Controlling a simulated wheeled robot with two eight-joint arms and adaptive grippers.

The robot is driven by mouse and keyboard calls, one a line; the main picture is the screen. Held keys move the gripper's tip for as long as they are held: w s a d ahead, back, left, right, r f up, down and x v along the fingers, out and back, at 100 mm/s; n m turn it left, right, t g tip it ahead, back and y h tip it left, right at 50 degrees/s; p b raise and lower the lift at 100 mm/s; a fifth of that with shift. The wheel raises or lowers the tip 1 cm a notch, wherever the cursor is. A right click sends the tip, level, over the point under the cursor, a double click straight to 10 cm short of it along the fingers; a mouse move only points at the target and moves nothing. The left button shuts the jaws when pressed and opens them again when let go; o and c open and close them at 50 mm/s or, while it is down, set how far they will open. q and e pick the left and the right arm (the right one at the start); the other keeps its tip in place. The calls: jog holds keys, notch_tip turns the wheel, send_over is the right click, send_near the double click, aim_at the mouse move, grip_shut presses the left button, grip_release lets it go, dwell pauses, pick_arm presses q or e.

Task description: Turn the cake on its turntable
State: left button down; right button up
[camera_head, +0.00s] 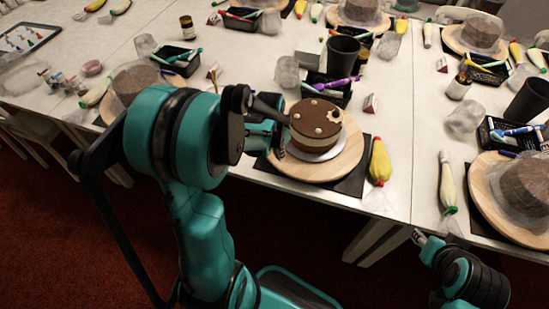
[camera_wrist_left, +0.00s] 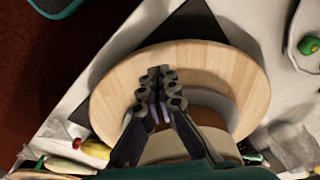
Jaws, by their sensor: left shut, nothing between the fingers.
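A round cake (camera_head: 312,118) with a brown top, a pale lower layer and small decorations sits on a wooden turntable (camera_head: 347,163). The turntable stands on a black mat (camera_head: 352,187) near the table's front edge. My left gripper (camera_head: 283,130) is shut and empty at the cake's left side. In the left wrist view the closed fingertips (camera_wrist_left: 160,73) are over the pale wooden turntable (camera_wrist_left: 115,95), and the cake (camera_wrist_left: 213,137) is partly hidden behind the fingers. I cannot tell whether they touch.
A yellow piping bag (camera_head: 380,162) lies right of the turntable. A black tray (camera_head: 328,90) with a purple tool and a dark cup (camera_head: 343,54) stand behind the cake. A wrapped cake on another turntable (camera_head: 482,193) is at the right. Some bare table lies between.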

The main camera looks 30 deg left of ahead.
aim_at(299, 173)
pick_arm(q)
jog(key=shift+f, duration=0.1)
jog(key=shift+f+b, duration=1.25)
jog(key=shift+f, duration=0.1)
jog(key=shift+s+d, duration=0.15)
jog(key=shift+d, duration=0.85)
jog(key=shift+s+d, duration=0.1)
jog(key=shift+d, duration=0.9)
jog(key=shift+w+d, duration=0.2)
jog(key=shift+d, duration=1.75)
jog(key=shift+r+p, duration=1.1)
jog(key=shift+r, duration=0.4)
